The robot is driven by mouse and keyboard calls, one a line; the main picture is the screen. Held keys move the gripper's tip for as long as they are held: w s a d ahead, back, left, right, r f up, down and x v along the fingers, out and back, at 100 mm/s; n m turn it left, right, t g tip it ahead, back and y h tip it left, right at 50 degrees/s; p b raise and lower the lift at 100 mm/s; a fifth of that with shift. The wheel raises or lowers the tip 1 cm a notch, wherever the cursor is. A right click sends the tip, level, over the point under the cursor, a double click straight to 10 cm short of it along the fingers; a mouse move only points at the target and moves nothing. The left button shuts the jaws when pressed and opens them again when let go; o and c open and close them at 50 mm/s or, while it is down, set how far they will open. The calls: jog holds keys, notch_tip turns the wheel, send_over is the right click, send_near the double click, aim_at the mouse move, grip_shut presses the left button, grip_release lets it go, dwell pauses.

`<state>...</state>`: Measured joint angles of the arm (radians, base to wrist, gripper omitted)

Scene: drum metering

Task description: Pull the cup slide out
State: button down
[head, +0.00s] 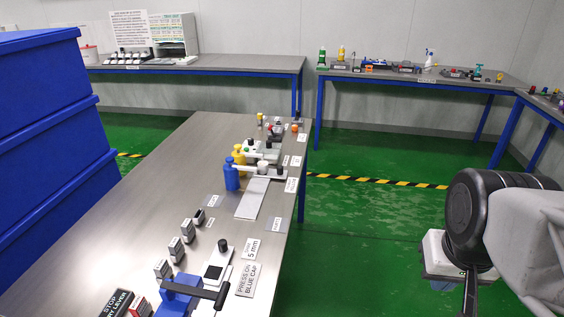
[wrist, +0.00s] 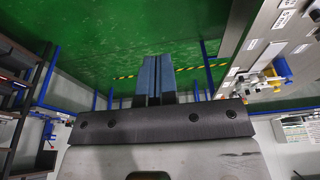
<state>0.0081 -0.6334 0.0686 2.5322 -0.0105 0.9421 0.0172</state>
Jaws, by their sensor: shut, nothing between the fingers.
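A white plate with a black knob (head: 220,257) lies near the front of the long steel table; it may be the cup slide, but I cannot tell for sure. Beside it is a blue device with a black lever (head: 187,293), partly cut off by the bottom edge. My gripper (wrist: 157,62) is shut and empty in the wrist view, its two dark fingers side by side over green floor. It is off the table and apart from everything on it. In the head view my arm is at the right, clear of the table.
The steel table (head: 125,225) holds several small dark-topped blocks, label cards, blue and yellow bottles (head: 232,174) and a white lever device. Stacked blue bins (head: 50,130) stand at the left. Benches line the back. Green floor (head: 350,240) is free between table and arm.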

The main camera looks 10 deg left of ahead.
jog(key=c, duration=1.8)
grip_release()
jog(key=shift+c, duration=0.2)
jog(key=o, duration=0.5)
jog(key=shift+w+r, duration=0.1)
jog(key=shift+o, duration=1.1)
jog(key=shift+w+r, duration=0.1)
jog(key=shift+w, duration=0.15)
jog(key=shift+o, duration=1.3)
jog(key=w+a+r+n, duration=0.1)
jog(key=w+a+r, duration=0.1)
jog(key=w, duration=0.7)
jog(key=w+a+r+n, duration=0.1)
jog(key=w+a+r, duration=0.1)
jog(key=w, duration=0.7)
jog(key=shift+a+r+g, duration=0.3)
jog(key=shift+a, duration=0.05)
jog(key=n+g, duration=0.2)
jog(key=n, duration=0.5)
send_over(280, 167)
jog(key=f, duration=2.4)
jog(key=shift+s+d+f, duration=0.1)
jog(key=shift+d, duration=0.15)
jog(key=shift+a+f, duration=0.25)
jog(key=shift+f, duration=0.15)
